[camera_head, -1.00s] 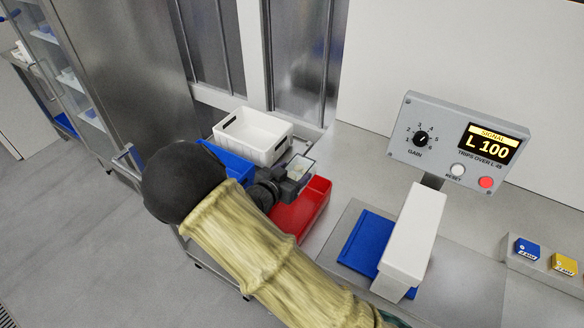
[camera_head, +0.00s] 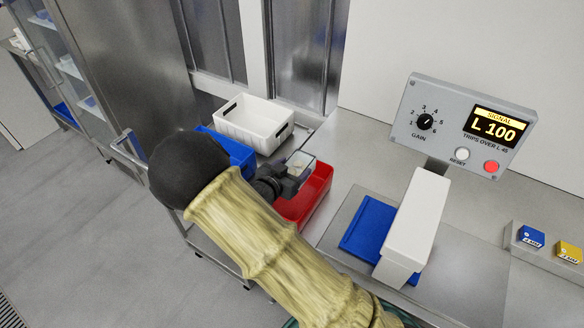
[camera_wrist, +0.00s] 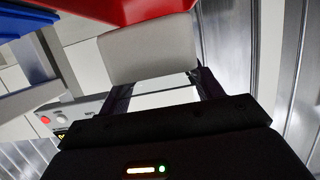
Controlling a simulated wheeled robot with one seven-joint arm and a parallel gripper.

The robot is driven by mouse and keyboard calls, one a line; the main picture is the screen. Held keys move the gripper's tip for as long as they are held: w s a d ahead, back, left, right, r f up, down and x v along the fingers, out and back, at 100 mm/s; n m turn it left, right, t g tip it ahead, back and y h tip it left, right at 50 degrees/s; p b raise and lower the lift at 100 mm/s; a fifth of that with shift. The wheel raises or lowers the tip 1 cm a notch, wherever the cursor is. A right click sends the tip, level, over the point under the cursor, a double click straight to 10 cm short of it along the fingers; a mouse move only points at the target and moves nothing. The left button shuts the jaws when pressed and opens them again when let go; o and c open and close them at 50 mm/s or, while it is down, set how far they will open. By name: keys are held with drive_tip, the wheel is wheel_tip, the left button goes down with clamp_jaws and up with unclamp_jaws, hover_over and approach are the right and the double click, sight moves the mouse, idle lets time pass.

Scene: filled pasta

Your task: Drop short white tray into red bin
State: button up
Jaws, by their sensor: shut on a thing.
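A short white tray (camera_head: 301,164) is held at the end of my gripper (camera_head: 294,173) in the head view. It looks pale with a clear-looking rim. In the wrist view the tray (camera_wrist: 150,48) shows as a pale block just beyond the fingers of my gripper (camera_wrist: 163,91), which are shut on it. The red bin (camera_head: 318,187) is right below the gripper and tray in the head view, partly hidden by my arm. Its red wall also crosses the top of the wrist view (camera_wrist: 130,10). The tray appears over the bin's far part; its exact height is unclear.
A blue bin (camera_head: 232,151) stands left of the red bin, partly behind my arm. A white bin (camera_head: 253,125) stands behind them. To the right are a grey signal console (camera_head: 445,128), a white housing (camera_head: 415,220) and a blue plate (camera_head: 366,228).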

drive_tip(key=shift+f+b, duration=3.15)
drive_tip(key=shift+f, duration=1.6)
idle(1.7)
